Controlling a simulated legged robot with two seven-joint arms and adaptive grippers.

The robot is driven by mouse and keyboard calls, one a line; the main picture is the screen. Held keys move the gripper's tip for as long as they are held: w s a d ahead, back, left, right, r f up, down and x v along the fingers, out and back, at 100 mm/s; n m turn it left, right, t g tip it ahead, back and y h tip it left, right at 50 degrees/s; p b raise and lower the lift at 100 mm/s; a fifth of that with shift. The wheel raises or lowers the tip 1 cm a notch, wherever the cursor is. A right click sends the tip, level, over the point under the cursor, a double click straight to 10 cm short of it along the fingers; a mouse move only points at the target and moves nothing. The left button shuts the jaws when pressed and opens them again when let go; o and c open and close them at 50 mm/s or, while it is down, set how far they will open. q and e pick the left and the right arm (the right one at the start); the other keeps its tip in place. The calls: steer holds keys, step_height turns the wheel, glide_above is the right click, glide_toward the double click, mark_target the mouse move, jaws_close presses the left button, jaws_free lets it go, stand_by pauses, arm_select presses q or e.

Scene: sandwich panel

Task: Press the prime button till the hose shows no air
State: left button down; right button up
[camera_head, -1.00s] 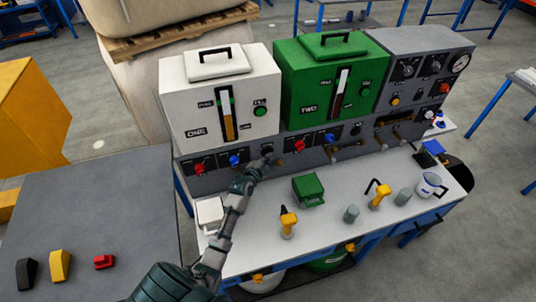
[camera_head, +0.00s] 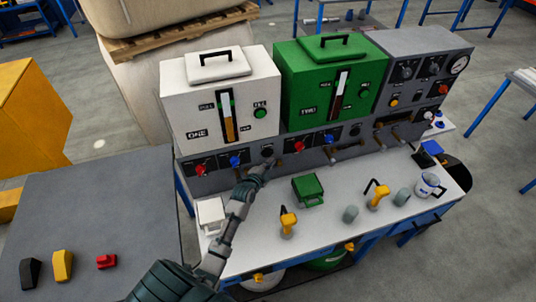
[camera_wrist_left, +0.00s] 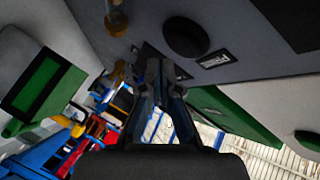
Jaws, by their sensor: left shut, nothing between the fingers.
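A round black button (camera_head: 267,151) sits on the grey panel below the white tank marked ONE, right of a blue knob. It shows close up in the left wrist view (camera_wrist_left: 186,38), with a small label too blurred to read. I take it for the prime button. My left gripper (camera_head: 266,165) is shut and empty, just below the button. In the left wrist view its fingertips (camera_wrist_left: 160,68) point toward the panel beside the button; I cannot tell whether they touch. A brass fitting (camera_wrist_left: 116,20) shows nearby. I cannot make out a hose. My right gripper is not in view.
The white tank (camera_head: 190,105) and green tank (camera_head: 300,100) stand above the panel. Red (camera_head: 199,169) and blue (camera_head: 236,161) knobs are left of the button. A green box (camera_head: 308,188), yellow-handled tools and grey cylinders stand on the bench. A grey table (camera_head: 110,215) is at left.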

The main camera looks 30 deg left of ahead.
arm_select(q)
steer(key=s+d+p, duration=0.2)
steer(key=s+d, duration=0.1)
steer(key=shift+d, duration=0.2)
stand_by(0.6)
